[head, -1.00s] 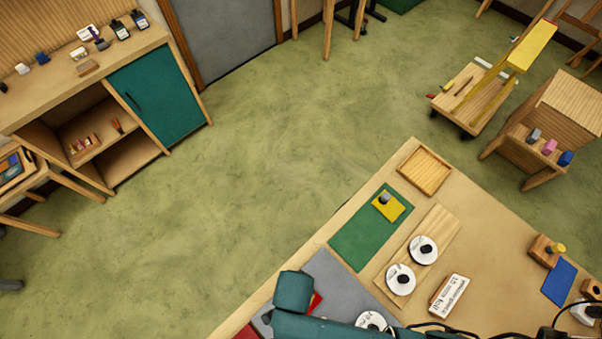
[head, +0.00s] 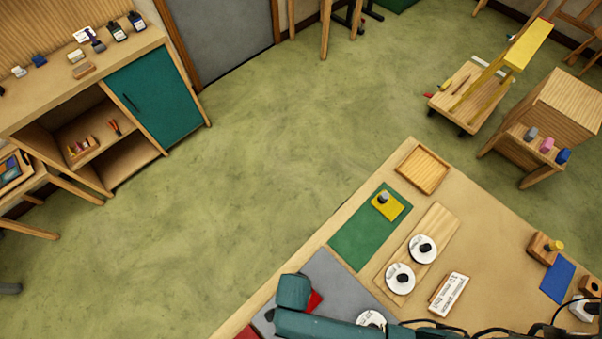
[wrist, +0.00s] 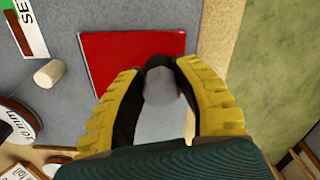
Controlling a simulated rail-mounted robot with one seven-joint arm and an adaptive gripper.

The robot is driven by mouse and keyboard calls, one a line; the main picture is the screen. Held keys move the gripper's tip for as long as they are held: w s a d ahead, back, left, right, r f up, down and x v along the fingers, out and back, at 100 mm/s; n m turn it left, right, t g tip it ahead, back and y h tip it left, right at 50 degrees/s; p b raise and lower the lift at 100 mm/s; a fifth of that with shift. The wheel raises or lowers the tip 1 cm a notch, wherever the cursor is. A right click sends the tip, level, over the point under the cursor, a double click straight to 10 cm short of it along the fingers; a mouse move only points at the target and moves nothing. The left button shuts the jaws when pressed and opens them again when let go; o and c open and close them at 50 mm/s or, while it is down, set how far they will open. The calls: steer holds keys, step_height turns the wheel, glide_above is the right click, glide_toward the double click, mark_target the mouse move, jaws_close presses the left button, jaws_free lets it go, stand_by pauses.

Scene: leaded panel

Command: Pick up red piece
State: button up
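The red piece (wrist: 115,60) is a flat red sheet over the grey mat (wrist: 62,110). In the head view only a corner of the red piece (head: 315,301) shows beside my arm. My gripper (wrist: 162,72) has yellow ribbed fingers with dark inner pads. Its fingertips close in on both sides of a rounded grey knob (wrist: 160,88) at the red piece and look to touch it. The fingers hide the lower part of the red piece. I cannot tell whether it is lifted off the mat. In the head view my arm hides the gripper.
A green mat (head: 352,245) holds a yellow piece (head: 389,206) with a grey knob. Two white discs (head: 423,249) lie on a wooden board. A wooden tray (head: 423,167) is at the table corner. A pale cylinder (wrist: 49,72) lies left of the red piece.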

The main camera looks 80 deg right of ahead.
jaws_close()
step_height(320, 180, up, 10)
steer(key=shift+r, duration=0.1)
steer(key=shift+o, duration=1.4)
jaws_free()
jaws_close()
